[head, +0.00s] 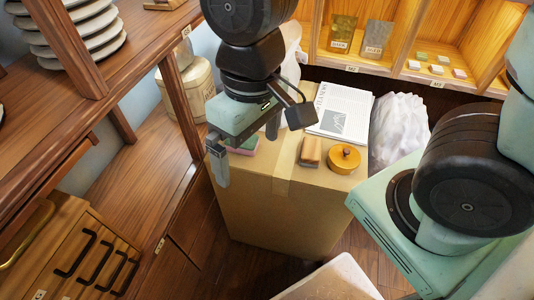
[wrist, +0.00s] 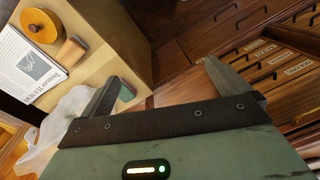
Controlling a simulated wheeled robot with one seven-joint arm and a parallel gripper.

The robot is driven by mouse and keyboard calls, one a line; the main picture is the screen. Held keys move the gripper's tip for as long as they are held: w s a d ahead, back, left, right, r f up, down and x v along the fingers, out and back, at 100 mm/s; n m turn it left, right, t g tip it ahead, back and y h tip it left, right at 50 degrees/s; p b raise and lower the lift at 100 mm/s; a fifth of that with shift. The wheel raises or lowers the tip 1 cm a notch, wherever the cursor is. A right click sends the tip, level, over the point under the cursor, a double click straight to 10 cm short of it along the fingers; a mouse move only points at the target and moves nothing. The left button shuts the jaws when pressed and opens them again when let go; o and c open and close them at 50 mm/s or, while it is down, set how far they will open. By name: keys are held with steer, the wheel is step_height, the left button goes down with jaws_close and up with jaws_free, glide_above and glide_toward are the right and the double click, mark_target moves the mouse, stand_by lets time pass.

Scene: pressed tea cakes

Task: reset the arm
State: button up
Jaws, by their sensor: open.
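My gripper (head: 246,156) hangs over the left front edge of a cardboard box in the head view. Its two fingers are spread wide with nothing between them. In the wrist view the gripper (wrist: 165,78) also shows open and empty, with dark wooden floor and drawer fronts beyond. A pink and green block (head: 245,145) lies on the box top close behind the fingers, partly hidden by them. I cannot tell whether a finger touches it.
The cardboard box (head: 270,215) carries a round wooden container (head: 344,158), a small brown block (head: 310,152) and a newspaper (head: 341,111). A white plastic bag (head: 399,126) stands right. Wooden shelving (head: 130,200) rises close on the left. Pouches (head: 378,37) stand on the back shelf.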

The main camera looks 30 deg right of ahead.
steer(key=s+n, duration=0.2)
steer(key=s+d, duration=0.1)
steer(key=s, duration=0.1)
steer(key=shift+r+n, duration=0.25)
steer(key=shift+n, duration=0.15)
